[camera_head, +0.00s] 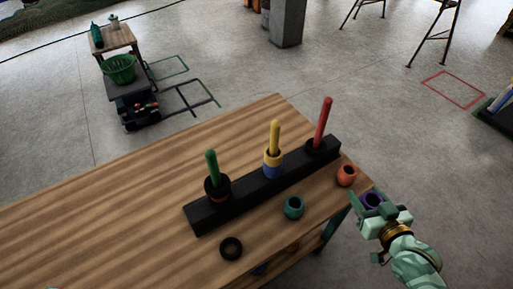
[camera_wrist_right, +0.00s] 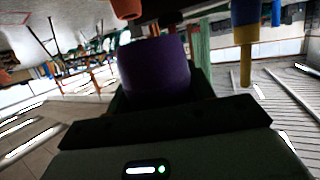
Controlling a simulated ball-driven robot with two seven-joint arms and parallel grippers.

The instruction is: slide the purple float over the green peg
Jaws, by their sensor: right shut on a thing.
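The purple float (camera_head: 373,198) is in my right gripper (camera_head: 371,205), which is shut on it past the right edge of the table. It fills the middle of the wrist view (camera_wrist_right: 155,68). The green peg (camera_head: 211,166) stands at the near left end of a black bar, with a black float (camera_head: 217,184) and a red one low on it. The held float is well to the right of this peg, apart from it.
The yellow peg (camera_head: 274,134) carries yellow and blue floats; the red peg (camera_head: 325,122) carries a black one. Loose teal (camera_head: 293,207), orange (camera_head: 347,175) and black (camera_head: 231,248) floats lie in front of the black bar (camera_head: 248,190). The table's left part (camera_head: 100,220) is clear.

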